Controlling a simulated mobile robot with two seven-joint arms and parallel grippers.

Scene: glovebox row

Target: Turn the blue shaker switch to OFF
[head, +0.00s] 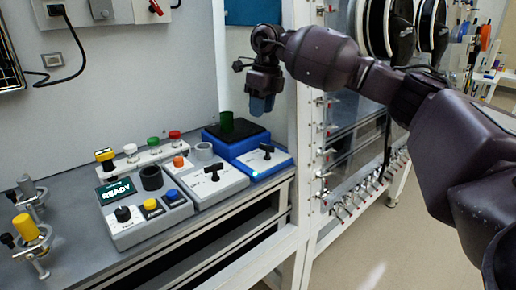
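The blue shaker (228,145) stands at the right end of the bench, with a dark top plate and a green cylinder on it. Its black T-shaped switch (267,150) is on the sloping pale front panel; a small cyan light glows at the panel's lower left. The switch's labels are too small to read. My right gripper (262,106) hangs pointing down above and behind the switch, clear of it. Its fingertips look bluish and overlap from this side, so its opening cannot be told. My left gripper is out of view.
A grey device (213,183) with a similar black switch stands left of the shaker. Further left is a box with a READY screen (116,192). A white frame post (304,120) rises close to the right of the shaker. Yellow and grey valves (26,227) stand far left.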

